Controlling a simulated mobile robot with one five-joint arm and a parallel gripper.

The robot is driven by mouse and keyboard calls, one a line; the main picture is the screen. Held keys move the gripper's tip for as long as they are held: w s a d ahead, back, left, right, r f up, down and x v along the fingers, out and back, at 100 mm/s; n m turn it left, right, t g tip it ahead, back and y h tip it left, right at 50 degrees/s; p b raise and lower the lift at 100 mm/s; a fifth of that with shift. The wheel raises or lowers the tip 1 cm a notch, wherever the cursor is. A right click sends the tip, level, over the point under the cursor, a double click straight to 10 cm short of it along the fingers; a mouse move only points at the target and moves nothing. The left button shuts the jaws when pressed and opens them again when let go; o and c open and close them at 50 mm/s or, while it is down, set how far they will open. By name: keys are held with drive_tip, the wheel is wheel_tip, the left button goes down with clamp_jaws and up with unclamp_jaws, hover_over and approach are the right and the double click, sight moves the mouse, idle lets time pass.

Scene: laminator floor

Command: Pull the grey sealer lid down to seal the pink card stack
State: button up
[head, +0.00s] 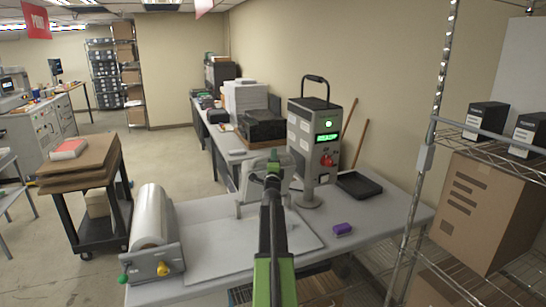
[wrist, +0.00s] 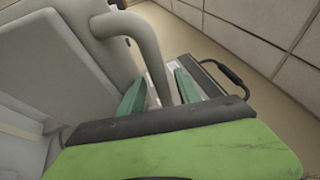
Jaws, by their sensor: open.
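The grey sealer lid (head: 250,184) stands raised on the table in the head view, partly hidden behind my arm. In the wrist view the lid (wrist: 60,65) fills the left side, and its curved grey handle bar (wrist: 147,40) bends down toward my gripper (wrist: 160,92). The bar passes between the two teal fingers, which are apart; I cannot tell whether either touches it. In the head view my gripper (head: 272,166) is at the lid. I cannot make out the pink card stack; the lid and my arm hide part of the sealer.
A grey control box (head: 301,155) with a green display and red button stands right of the lid. A film roll (head: 151,217) lies at the table's left. A purple block (head: 342,229) and black tray (head: 360,185) are at the right. A wire shelf post (head: 424,160) stands farther right.

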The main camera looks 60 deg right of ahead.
drive_tip(key=shift+w+d+r, duration=0.15)
drive_tip(key=shift+w+d, duration=0.05)
drive_tip(key=shift+d, duration=0.2)
drive_tip(key=shift+c, duration=0.4)
clamp_jaws()
idle(0.7)
